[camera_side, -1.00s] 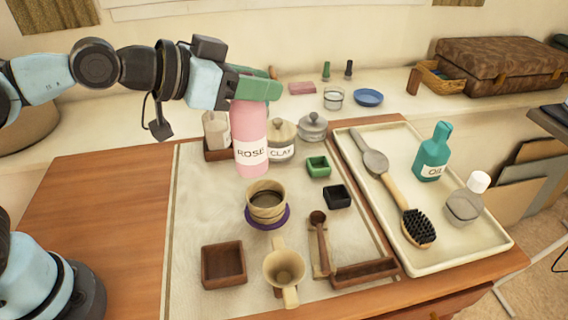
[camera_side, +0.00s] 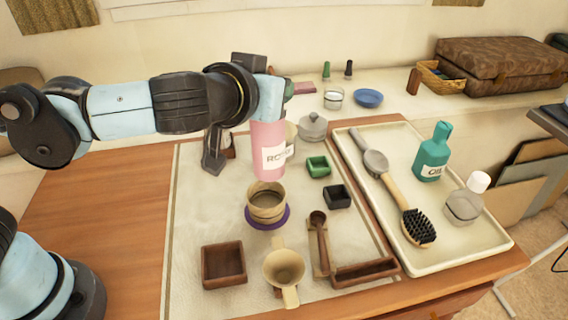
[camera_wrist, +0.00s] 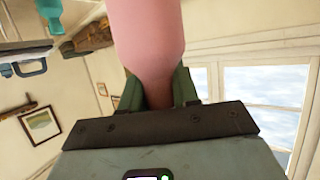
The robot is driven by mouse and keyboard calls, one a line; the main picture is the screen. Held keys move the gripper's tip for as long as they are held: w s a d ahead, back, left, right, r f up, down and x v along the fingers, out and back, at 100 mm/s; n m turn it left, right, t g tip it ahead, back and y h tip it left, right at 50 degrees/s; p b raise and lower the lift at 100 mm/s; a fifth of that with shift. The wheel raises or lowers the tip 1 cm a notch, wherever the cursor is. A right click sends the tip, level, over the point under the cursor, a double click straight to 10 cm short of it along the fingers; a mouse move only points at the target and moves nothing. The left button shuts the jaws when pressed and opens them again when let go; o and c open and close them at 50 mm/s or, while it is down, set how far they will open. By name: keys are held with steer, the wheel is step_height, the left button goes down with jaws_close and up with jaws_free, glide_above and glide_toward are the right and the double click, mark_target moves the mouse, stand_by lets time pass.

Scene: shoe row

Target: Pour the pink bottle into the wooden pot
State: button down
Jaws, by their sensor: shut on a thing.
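The pink bottle (camera_side: 266,135), with a white label, hangs above and just behind the wooden pot. It looks near upright in the side view, its base end low. The wooden pot (camera_side: 266,209) is a tan banded cup with a dark inside, upright on a purple round mat (camera_side: 283,222). My gripper (camera_wrist: 157,90) is shut on the bottle, its green fingers on both sides of the narrowing part in the wrist view. In the side view my arm mostly hides the fingers and the bottle's top. I see no stream from the bottle.
A tan jug (camera_side: 284,268) and a brown square box (camera_side: 223,265) stand in front of the pot. A green box (camera_side: 318,167) and a black box (camera_side: 337,196) are to its right. A tray (camera_side: 480,243) holds brushes and bottles further right.

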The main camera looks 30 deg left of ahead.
steer(key=shift+w+d+r+n+y, duration=0.1)
steer(key=shift+d+r+n+y, duration=0.05)
steer(key=shift+r+n+y, duration=0.3)
steer(key=shift+w+d+r+n+y, duration=0.1)
steer(key=shift+r+n+y, duration=0.25)
steer(key=shift+r, duration=0.05)
steer(key=shift+d+r+n+g+y, duration=0.25)
steer(key=shift+r+n+g+y, duration=0.25)
steer(key=shift+r, duration=0.35)
glide_above(283, 166)
steer(key=w+a, duration=0.2)
step_height(283, 166, down, 7)
steer(key=shift+a+f, duration=0.1)
steer(key=shift+f, duration=0.1)
steer(key=shift+f+n+h, duration=0.5)
steer(key=shift+n+h, duration=0.1)
steer(key=shift+n, duration=0.1)
steer(key=f+n+h, duration=0.2)
steer(key=f+h, duration=0.1)
steer(key=shift+d+f+n+g, duration=0.1)
steer(key=shift+d+n+g, duration=0.2)
steer(key=shift+d+n, duration=0.1)
step_height(283, 166, down, 6)
steer(key=shift+d+r+n+h, duration=0.1)
steer(key=shift+d+n+h, duration=0.05)
steer(key=shift+n+h, duration=1)
steer(key=shift+f, duration=0.25)
